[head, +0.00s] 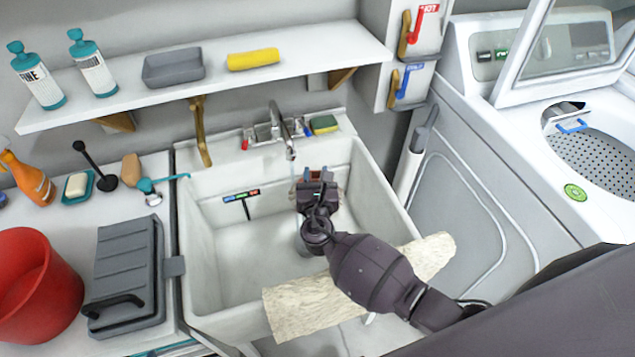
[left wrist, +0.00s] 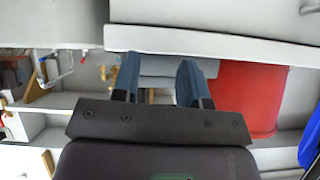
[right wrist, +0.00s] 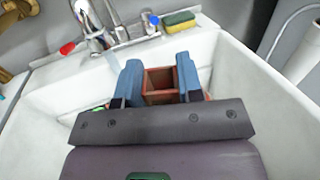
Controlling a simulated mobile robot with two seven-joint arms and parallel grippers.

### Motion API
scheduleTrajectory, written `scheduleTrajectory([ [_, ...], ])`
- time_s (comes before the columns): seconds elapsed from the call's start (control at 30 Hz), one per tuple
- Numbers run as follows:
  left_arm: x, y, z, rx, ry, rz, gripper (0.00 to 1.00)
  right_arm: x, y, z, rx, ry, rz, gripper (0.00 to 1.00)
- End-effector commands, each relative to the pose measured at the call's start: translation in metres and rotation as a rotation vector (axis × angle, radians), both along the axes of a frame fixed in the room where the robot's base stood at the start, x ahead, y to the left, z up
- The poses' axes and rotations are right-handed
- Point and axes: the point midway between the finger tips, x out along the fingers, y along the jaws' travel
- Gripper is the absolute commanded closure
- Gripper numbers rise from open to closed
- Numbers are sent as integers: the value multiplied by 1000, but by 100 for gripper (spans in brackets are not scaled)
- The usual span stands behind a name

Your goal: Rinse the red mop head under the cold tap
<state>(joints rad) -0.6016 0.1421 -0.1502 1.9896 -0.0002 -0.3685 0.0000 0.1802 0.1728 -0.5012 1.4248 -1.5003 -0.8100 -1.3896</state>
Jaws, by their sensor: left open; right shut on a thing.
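My right gripper (head: 315,178) is down in the white sink (head: 225,275), below the tap spout. It is shut on the red mop head (right wrist: 160,84), whose reddish-brown, hollow, box-like top shows between the fingers in the right wrist view. Pale beige material shows beside the fingers in the head view; the underside is hidden. The tap (head: 277,118) has a red handle (head: 244,144) on the left and a blue handle (right wrist: 154,20) on the right. A faint bluish stream seems to fall from the spout. My left gripper (left wrist: 159,82) is open and empty, seen only in its wrist view.
A pale, rough-surfaced board (head: 300,307) crosses the sink's front under my right arm. A sponge (head: 324,124) lies on the back rim. A grey lidded box (head: 125,265) and red bucket (head: 35,285) stand left; a washing machine (head: 480,170) stands right.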

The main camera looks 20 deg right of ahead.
Motion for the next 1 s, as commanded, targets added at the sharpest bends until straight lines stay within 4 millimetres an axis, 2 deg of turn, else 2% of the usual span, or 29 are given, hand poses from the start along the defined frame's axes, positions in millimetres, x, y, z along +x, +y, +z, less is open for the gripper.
scheduleTrajectory([
  [0.5, -6, 0, -22, 0, 23, 0, 60, 38, -4, -8, 1, 0, 0, 100],
  [1.0, 2, -2, -17, 0, 5, -4, 60, 45, -5, -8, 1, -1, 0, 100],
])
